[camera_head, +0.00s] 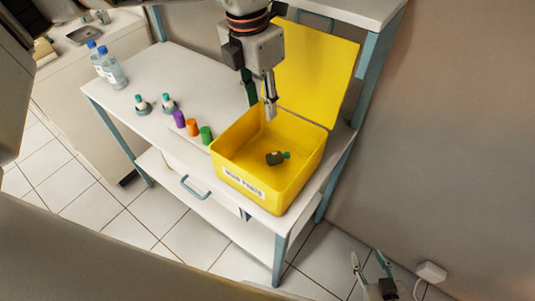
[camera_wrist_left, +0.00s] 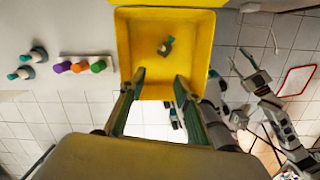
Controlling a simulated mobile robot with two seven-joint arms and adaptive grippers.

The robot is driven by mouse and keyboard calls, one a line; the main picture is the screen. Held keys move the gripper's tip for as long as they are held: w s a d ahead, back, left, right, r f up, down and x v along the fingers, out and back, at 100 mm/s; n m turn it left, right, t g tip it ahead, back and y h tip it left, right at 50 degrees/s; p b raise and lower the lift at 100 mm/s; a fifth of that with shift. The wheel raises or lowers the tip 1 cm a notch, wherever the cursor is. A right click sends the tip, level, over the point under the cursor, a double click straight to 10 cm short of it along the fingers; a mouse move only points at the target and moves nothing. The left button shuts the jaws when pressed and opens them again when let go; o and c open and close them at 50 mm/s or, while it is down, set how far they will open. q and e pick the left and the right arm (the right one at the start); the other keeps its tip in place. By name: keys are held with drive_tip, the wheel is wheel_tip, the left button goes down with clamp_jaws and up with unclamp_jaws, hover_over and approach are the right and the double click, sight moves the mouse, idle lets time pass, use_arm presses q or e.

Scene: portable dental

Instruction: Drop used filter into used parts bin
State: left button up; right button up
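The yellow used parts bin (camera_head: 240,181) stands open on the table's right end, with its lid tipped back and a label on its front. A dark filter with a teal end (camera_head: 277,158) lies on its side on the bin floor. It also shows in the left wrist view (camera_wrist_left: 166,46), apart from my fingers. My left gripper (camera_head: 270,108) hangs over the bin, above the filter. In the left wrist view its two fingers (camera_wrist_left: 158,80) are spread with nothing between them. My right gripper (camera_head: 368,257) is low at the bottom right, away from the table, fingers apart and empty.
Purple, orange (camera_head: 192,128) and green cylinders stand in a row left of the bin. Two teal-topped parts (camera_head: 169,103) stand farther left. Clear bottles (camera_head: 114,70) stand at the table's left end. The raised lid (camera_head: 318,75) and an upper shelf bound the back. The table's middle is clear.

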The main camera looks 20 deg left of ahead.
use_arm(q)
wheel_tip(320, 180, up, 11)
drive_tip(key=s, duration=0.1)
drive_tip(key=shift+a+r, duration=0.2)
drive_tip(key=shift+a, duration=0.15)
drive_tip(key=shift+s, duration=0.2)
